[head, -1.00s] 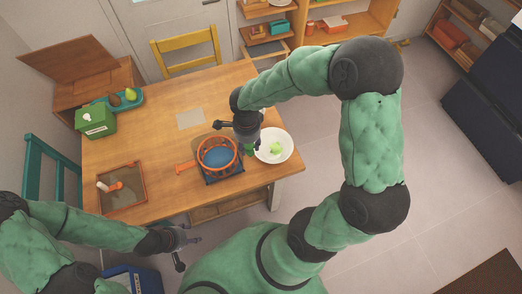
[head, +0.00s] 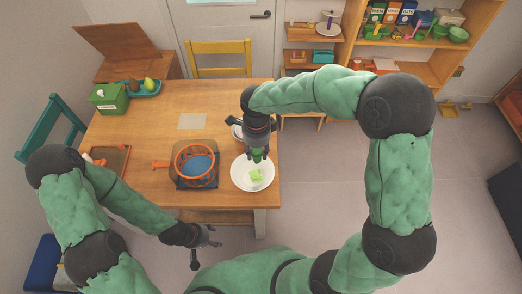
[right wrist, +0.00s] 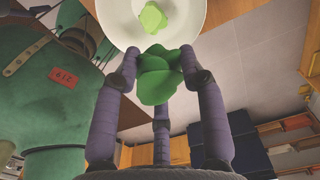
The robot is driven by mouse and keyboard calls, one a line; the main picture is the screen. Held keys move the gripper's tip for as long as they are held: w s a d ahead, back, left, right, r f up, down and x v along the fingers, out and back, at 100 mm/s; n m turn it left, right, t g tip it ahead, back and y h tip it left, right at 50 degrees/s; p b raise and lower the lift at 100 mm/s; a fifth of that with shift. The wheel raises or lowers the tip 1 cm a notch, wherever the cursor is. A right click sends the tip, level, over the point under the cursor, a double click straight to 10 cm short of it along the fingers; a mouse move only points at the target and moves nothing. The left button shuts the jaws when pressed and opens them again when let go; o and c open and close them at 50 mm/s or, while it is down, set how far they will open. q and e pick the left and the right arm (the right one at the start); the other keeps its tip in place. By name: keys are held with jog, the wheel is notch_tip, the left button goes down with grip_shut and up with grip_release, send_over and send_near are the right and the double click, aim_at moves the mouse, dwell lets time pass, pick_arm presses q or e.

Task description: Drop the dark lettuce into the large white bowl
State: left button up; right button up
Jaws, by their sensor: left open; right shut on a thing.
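The large white bowl (head: 238,179) stands at the front right of the wooden table, with a light green lettuce piece (head: 256,176) lying in it. My right gripper (head: 258,155) is over the far part of the bowl, pointing down. It is shut on the dark lettuce (right wrist: 158,78), a darker green leafy piece between its fingers in the right wrist view. In that view the bowl (right wrist: 113,12) shows beyond the fingertips, with a gap. My left gripper (head: 205,248) is open and empty in front of the table's front edge.
An orange-rimmed basket with a blue inside (head: 195,163) stands left of the bowl. A light dish (head: 236,132) is partly hidden behind my right gripper. A green box (head: 109,98) and a teal tray (head: 147,92) with fruit are at the back left.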

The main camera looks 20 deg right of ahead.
jog(key=shift+f+b, duration=1.55)
jog(key=shift+f, duration=1.2)
jog(key=o, duration=1)
notch_tip(320, 180, up, 12)
jog(key=shift+r, duration=0.1)
